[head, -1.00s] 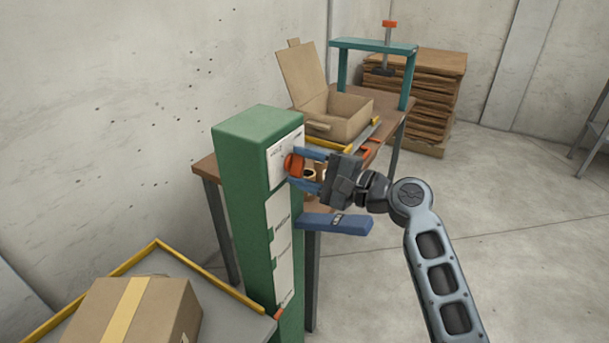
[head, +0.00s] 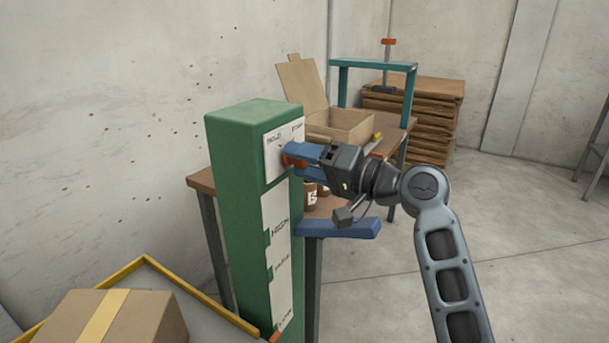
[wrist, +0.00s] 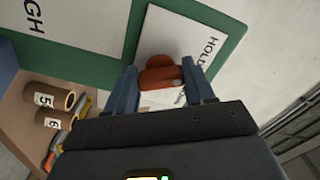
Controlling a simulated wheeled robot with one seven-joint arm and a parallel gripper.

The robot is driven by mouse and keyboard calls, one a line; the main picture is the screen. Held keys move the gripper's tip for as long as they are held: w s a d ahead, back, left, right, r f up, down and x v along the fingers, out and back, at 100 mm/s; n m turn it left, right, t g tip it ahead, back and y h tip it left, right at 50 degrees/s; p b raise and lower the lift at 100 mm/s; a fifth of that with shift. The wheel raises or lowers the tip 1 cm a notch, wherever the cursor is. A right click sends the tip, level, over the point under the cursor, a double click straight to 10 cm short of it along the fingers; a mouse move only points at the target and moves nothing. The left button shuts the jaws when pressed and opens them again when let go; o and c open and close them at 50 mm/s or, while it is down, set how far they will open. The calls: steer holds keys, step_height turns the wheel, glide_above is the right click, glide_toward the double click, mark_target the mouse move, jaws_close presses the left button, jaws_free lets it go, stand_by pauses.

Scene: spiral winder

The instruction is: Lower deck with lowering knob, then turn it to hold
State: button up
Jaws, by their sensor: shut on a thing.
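The orange lowering knob (head: 292,160) is on a white panel (head: 275,160) near the top of the green column (head: 232,190). My gripper (head: 297,158) is shut on the knob, with its blue fingers on either side of it. In the wrist view the knob (wrist: 160,72) sits between the fingertips, and the word HOLD reads at a slant beside it. A grey surface with yellow rails (head: 205,290), apparently the deck, is at lower left beside the column. A small orange marker (head: 275,337) is low on the column's label strip (head: 280,250).
A taped cardboard box (head: 120,320) rests on the railed surface. A blue bar (head: 338,228) is below my gripper. Behind stands a wooden table (head: 202,180) with an open carton (head: 340,125), numbered rolls (wrist: 50,95) and a teal frame (head: 375,65).

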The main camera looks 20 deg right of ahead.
steer(key=shift+a+f+n+b, duration=0.1)
steer(key=shift+f+n+b, duration=0.05)
steer(key=shift+n+b, duration=0.85)
steer(key=o, duration=1)
steer(key=shift+o, duration=0.2)
steer(key=v, duration=0.8)
steer(key=shift+w, duration=0.15)
